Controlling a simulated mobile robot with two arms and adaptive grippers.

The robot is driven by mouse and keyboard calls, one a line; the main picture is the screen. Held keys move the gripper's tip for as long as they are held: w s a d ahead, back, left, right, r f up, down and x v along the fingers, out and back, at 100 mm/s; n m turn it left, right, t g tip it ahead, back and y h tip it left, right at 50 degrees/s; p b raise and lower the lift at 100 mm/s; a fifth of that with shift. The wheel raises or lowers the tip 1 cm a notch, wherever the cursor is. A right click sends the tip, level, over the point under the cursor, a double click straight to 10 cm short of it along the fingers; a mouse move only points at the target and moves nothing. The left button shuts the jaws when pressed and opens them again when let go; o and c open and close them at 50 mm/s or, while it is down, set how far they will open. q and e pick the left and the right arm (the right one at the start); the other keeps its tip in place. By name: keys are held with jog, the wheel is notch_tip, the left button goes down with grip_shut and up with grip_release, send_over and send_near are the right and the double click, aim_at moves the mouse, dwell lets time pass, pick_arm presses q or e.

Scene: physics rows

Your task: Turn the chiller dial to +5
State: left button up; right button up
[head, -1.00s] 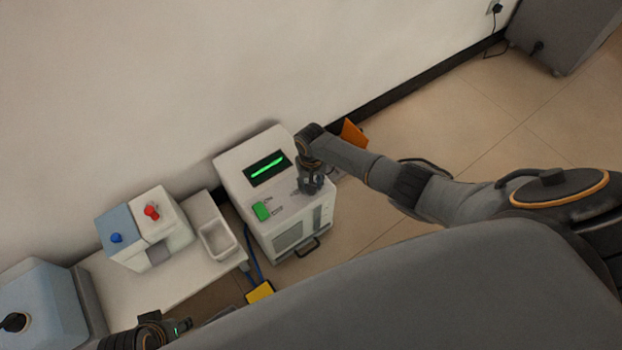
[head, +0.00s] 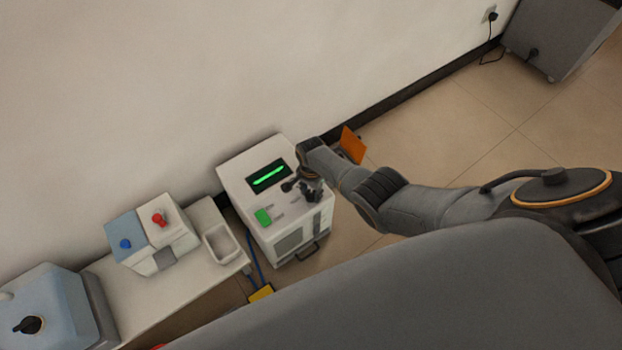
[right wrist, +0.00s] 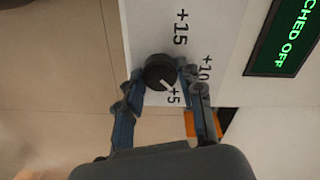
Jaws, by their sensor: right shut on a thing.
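The chiller (head: 290,222) is a white box with a green-lit display (head: 268,175) on its sloped top. Its black dial (right wrist: 160,70) shows in the right wrist view beside printed marks +15, +10 and +5 (right wrist: 173,95). The dial's white pointer line faces the +5 mark. My right gripper (right wrist: 163,76) is shut on the dial, one finger on each side. In the head view the right gripper (head: 313,190) is over the panel's right end and hides the dial. My left gripper is not in view.
The display (right wrist: 285,40) reads "...CHED OFF", its start cut off. A green switch (head: 263,217) sits on the panel. Left of the chiller, a bench (head: 135,300) holds a box with red and blue knobs (head: 150,235) and a white tray (head: 221,244). An orange piece (head: 352,145) stands behind my arm.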

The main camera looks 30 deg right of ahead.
aim_at(312, 193)
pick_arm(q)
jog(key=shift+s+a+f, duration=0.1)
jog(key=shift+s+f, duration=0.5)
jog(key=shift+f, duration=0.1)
pick_arm(e)
jog(key=shift+m, duration=1.5)
jog(key=shift+d, duration=0.1)
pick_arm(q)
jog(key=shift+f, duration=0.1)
pick_arm(e)
jog(key=o, duration=1.2)
jog(key=shift+r, duration=0.1)
notch_tip(312, 193, up, 12)
jog(key=shift+f, duration=0.1)
